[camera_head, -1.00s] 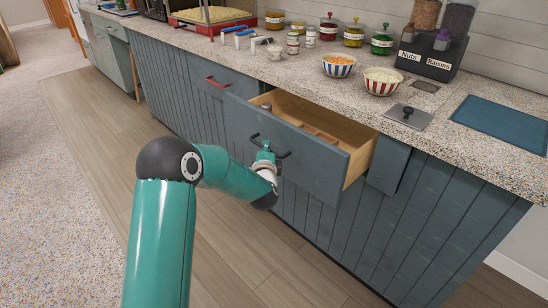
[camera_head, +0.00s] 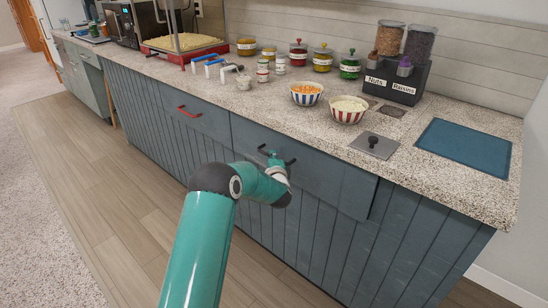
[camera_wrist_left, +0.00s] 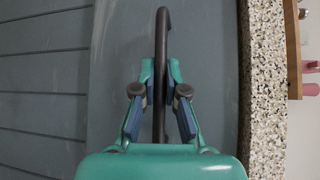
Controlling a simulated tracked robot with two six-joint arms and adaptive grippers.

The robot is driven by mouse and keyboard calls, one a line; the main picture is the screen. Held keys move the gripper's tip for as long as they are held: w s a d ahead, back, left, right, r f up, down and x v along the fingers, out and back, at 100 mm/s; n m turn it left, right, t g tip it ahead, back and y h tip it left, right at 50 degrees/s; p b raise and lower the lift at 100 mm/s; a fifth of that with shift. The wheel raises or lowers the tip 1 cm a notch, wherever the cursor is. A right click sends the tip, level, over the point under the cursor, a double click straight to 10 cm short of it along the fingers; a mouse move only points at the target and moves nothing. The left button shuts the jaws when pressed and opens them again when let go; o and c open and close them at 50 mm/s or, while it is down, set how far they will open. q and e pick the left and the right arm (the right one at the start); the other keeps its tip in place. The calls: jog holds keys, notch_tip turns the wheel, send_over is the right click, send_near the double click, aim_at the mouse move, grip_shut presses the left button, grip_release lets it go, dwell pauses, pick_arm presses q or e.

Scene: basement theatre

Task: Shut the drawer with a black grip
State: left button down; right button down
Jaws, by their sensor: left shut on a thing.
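The drawer (camera_head: 325,175) with the black grip is blue-grey and sits under the counter in the head view. The drawer front (camera_wrist_left: 205,60) shows around the grip. My right gripper is not in view.
A drawer with a red grip (camera_head: 190,112) is shut to the left. The speckled counter (camera_head: 440,165) above holds two striped bowls (camera_head: 306,93), several jars, a dispenser (camera_head: 397,80) and a popcorn tray (camera_head: 185,50). The wooden floor (camera_head: 140,190) in front is clear.

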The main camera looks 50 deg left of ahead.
pick_arm(q)
jog(key=shift+a, duration=0.1)
jog(key=c, duration=1.6)
grip_release()
jog(key=o, duration=0.3)
jog(key=shift+w+f, duration=0.15)
jog(key=shift+f, duration=0.05)
jog(key=shift+o, duration=0.5)
jog(key=shift+r, duration=0.1)
jog(key=v, duration=1.2)
jog(key=shift+w, duration=0.1)
